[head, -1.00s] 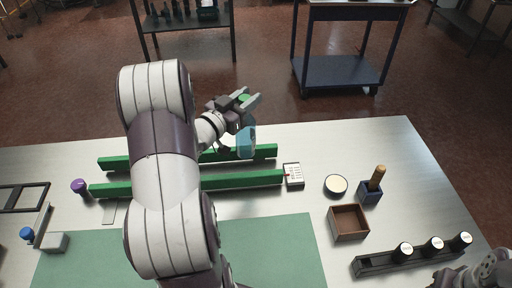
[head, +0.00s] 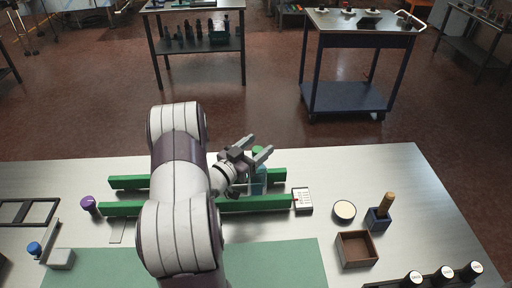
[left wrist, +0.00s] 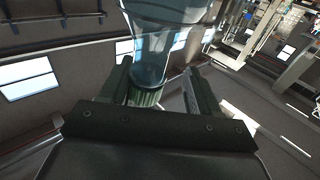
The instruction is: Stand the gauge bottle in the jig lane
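The gauge bottle, with a clear blue body (head: 258,181) and a green cap, is upright between the two green rails of the jig lane (head: 262,203). The front rail partly hides its base, so contact with the floor of the lane is not clear. My left gripper (head: 256,151) is at the bottle's cap with its fingers spread apart. In the left wrist view, the bottle (left wrist: 152,62) shows its ribbed green cap between the fingers, with a gap on the right side. My right gripper is not in view.
A purple-capped item (head: 89,204) stands at left.

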